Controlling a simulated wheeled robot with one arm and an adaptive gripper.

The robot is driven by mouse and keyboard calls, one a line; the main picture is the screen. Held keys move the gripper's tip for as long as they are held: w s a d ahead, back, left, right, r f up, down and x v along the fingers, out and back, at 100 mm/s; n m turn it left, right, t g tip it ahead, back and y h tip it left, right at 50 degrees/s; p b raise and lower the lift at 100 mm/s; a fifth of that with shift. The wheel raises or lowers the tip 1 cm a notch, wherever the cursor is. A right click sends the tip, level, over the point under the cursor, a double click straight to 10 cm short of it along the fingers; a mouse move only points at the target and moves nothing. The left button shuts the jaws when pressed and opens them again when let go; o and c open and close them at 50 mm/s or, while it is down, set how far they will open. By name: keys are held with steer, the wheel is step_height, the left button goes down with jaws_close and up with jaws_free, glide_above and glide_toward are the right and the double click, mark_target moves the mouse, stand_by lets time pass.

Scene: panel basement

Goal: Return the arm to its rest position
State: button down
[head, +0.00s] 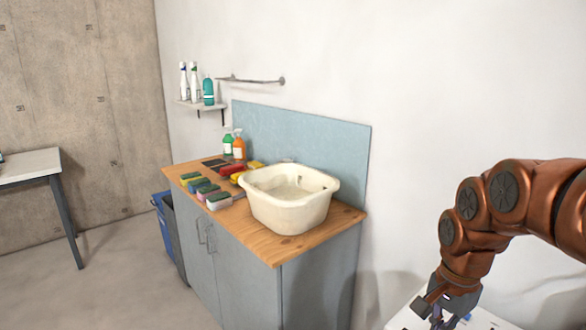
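My copper-coloured arm reaches in from the right edge and bends downward. My gripper (436,312), dark grey, points down at the bottom of the picture, right of the wooden-topped cabinet. It is small and partly cut off by the frame's lower edge, so its fingers and anything between them cannot be made out. It is over or just in front of a white surface (402,319).
A grey cabinet (318,290) with a wooden top holds a cream basin (290,212), several sponges (219,200) and two spray bottles (239,147). A blue bin (165,215) stands left of it. A table (30,166) is far left. Floor between is clear.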

steer(key=s+a+f+n+g+p, duration=0.1)
steer(key=s+a+n, duration=0.4)
steer(key=s, duration=0.4)
steer(key=s+a+f+n+p, duration=0.1)
steer(key=s+a+n, duration=0.3)
steer(key=s, duration=0.6)
steer(key=n, duration=0.2)
steer(key=shift+s+a+n+g+p, duration=0.25)
steer(key=shift+a+n+g+p, duration=0.1)
steer(key=shift+a+n+g, duration=0.05)
